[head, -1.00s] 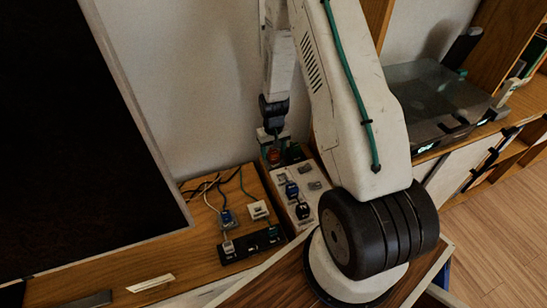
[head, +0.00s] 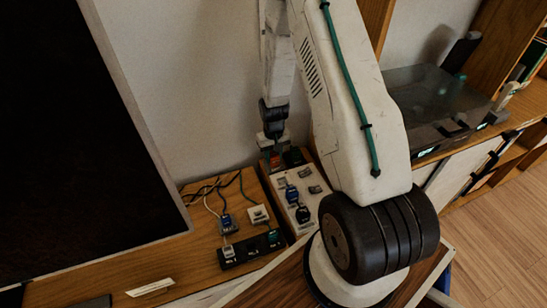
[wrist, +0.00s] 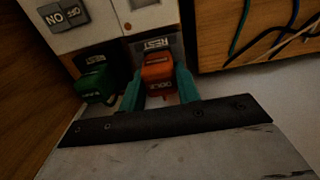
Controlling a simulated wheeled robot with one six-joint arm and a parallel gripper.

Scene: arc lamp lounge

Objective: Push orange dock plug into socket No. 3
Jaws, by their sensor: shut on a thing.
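The orange dock plug (wrist: 158,76) is between the teal fingers of my gripper (wrist: 160,92) in the wrist view. My gripper is shut on it. The plug sits at the bay marked REST on the light panel (wrist: 97,22); whether it still touches the bay is unclear. In the head view my gripper (head: 272,147) is at the far end of this panel (head: 291,178), partly covering the plug (head: 275,161). A black socket strip (head: 251,250) lies nearer, at the left. Its small labels are unreadable, so socket No. 3 cannot be picked out.
A green plug (wrist: 93,85) stands close beside the orange one. Blue (head: 291,195) and dark (head: 303,214) plugs sit on the panel. Loose cables (head: 215,188) and another blue plug (head: 228,224) lie behind the strip. A big dark screen (head: 75,130) stands at left.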

